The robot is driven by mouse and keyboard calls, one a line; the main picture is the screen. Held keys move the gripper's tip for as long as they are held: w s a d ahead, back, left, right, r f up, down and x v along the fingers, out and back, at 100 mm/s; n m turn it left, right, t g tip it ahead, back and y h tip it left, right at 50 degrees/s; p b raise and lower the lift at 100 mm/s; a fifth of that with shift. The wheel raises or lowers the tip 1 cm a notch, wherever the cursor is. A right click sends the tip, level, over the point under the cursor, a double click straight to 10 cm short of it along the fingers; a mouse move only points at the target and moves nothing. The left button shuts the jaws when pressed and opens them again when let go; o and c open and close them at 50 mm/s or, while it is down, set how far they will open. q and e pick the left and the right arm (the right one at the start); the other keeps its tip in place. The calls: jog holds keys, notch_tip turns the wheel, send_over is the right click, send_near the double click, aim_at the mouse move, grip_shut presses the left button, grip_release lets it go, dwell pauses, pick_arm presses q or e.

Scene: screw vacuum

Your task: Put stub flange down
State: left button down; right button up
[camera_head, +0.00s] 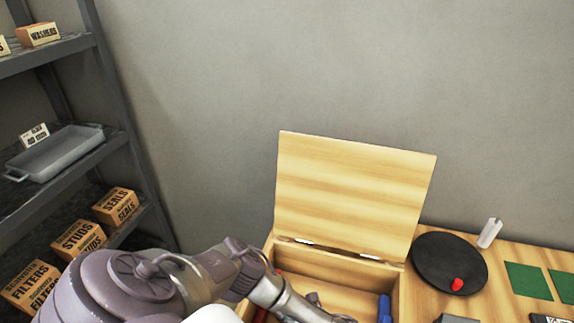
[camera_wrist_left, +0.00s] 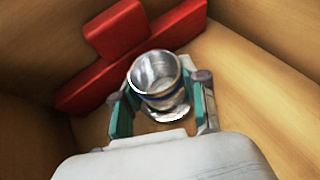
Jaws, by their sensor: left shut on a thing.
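A metal stub flange (camera_wrist_left: 158,80), a short silver cylinder with an open bore and a wider rim, shows in the left wrist view. My left gripper (camera_wrist_left: 160,108) is shut on it, with a teal-padded finger on each side. The gripper and flange are inside the open wooden box (camera_head: 338,262), close to a red object (camera_wrist_left: 140,45) that lies in the box's corner. In the head view my left arm reaches into the box; the flange is not clearly visible there. I cannot tell whether it touches the box floor. My right gripper is not in view.
The box's hinged lid (camera_head: 350,190) stands open at the back. A blue item (camera_head: 384,308) is in the box's right side. A black round plate (camera_head: 440,262) with a red piece, a clear cylinder (camera_head: 490,233) and green mats (camera_head: 528,281) lie to the right. Shelves (camera_head: 100,150) stand left.

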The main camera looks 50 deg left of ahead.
pick_arm(q)
jog(key=shift+f, duration=0.1)
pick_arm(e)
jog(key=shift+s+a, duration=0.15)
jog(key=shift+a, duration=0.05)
pick_arm(q)
jog(key=c, duration=1)
grip_release()
jog(key=shift+f, duration=0.1)
jog(key=o, duration=0.4)
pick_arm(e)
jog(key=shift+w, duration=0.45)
